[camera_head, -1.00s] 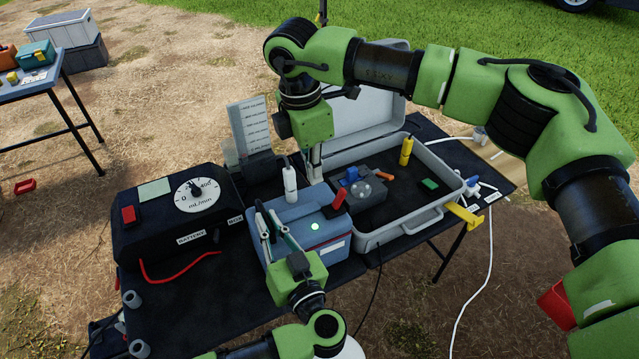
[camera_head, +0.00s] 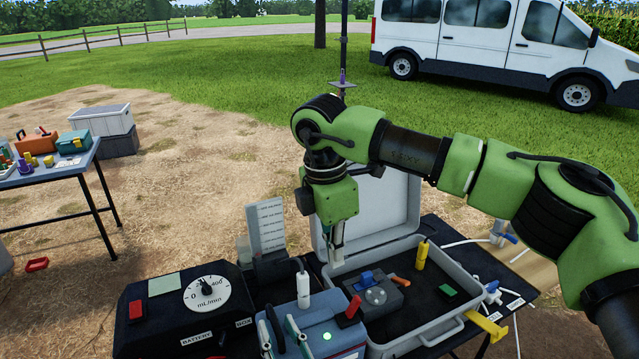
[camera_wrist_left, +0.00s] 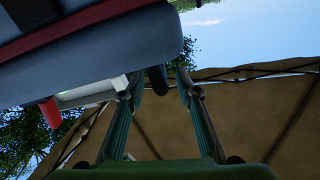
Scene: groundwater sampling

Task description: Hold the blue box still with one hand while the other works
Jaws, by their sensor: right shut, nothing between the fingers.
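The blue box (camera_head: 338,350) stands at the table's front, partly cut off by the bottom of the head view. It has a lit green button, a red lever (camera_head: 350,311) and a white cylinder (camera_head: 303,290) on top. My left gripper (camera_head: 283,330) is at its left front side, fingers spread apart; its arm is out of the head view. In the left wrist view the box (camera_wrist_left: 110,55) fills the upper left, and a dark rounded part shows between the open fingertips (camera_wrist_left: 160,82). My right gripper (camera_head: 337,252) is shut and empty, pointing down near the grey case's left rear corner.
The open grey case (camera_head: 462,277) right of the box holds a dark block with a blue knob, a yellow cylinder and a green piece. A black battery box (camera_head: 165,330) with a dial stands left. A second table and a white van (camera_head: 490,35) are beyond.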

